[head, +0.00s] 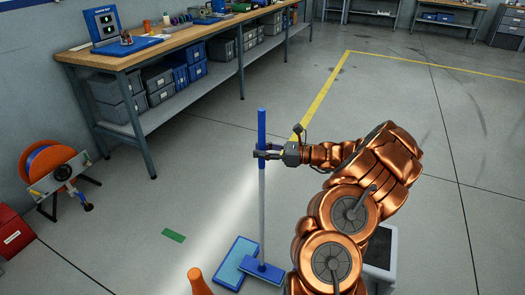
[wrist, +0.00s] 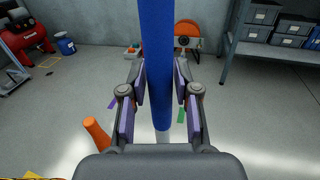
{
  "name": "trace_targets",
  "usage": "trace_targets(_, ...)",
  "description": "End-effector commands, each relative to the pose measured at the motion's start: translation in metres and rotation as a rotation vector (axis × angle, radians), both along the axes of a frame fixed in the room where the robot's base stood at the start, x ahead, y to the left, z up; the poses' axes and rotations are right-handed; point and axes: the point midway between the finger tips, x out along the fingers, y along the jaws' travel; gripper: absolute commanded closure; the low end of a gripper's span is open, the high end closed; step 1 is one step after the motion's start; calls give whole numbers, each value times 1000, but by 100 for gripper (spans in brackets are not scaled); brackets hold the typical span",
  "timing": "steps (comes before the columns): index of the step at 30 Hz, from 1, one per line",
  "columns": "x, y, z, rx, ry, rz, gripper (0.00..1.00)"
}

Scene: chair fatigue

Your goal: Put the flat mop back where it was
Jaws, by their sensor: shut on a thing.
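The flat mop (head: 261,203) stands upright with a blue grip, a pale pole and a blue flat head (head: 262,271). In the wrist view, the blue grip (wrist: 156,60) runs between the two fingers of my gripper (wrist: 160,95). A light blue pad with a blue border (head: 235,262) lies on the floor just left of the mop head. The head overlaps its edge in the picture; I cannot tell whether the head touches the floor.
A green floor mark (head: 173,236) lies left of the pad. An orange cone (head: 199,283) stands at the front. A workbench (head: 170,55) with bins runs along the wall. An orange reel (head: 52,163) and a red box (head: 12,235) are at the left. Floor right of the bench is clear.

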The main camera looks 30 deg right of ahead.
Motion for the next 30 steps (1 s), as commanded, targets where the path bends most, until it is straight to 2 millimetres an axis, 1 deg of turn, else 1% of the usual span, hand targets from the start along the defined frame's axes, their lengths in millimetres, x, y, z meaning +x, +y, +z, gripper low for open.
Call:
trace_targets(6,0,0,1,0,-3,-1,100)
trace_targets(16,0,0,-6,1,-2,-1,100)
trace_targets(17,0,0,-6,0,-1,0,66)
trace_targets(18,0,0,-6,0,-1,0,62)
trace_targets(23,0,0,-6,-1,-1,0,46)
trace_targets(24,0,0,-6,-1,-1,0,44)
trace_targets(30,0,0,-6,0,0,0,44)
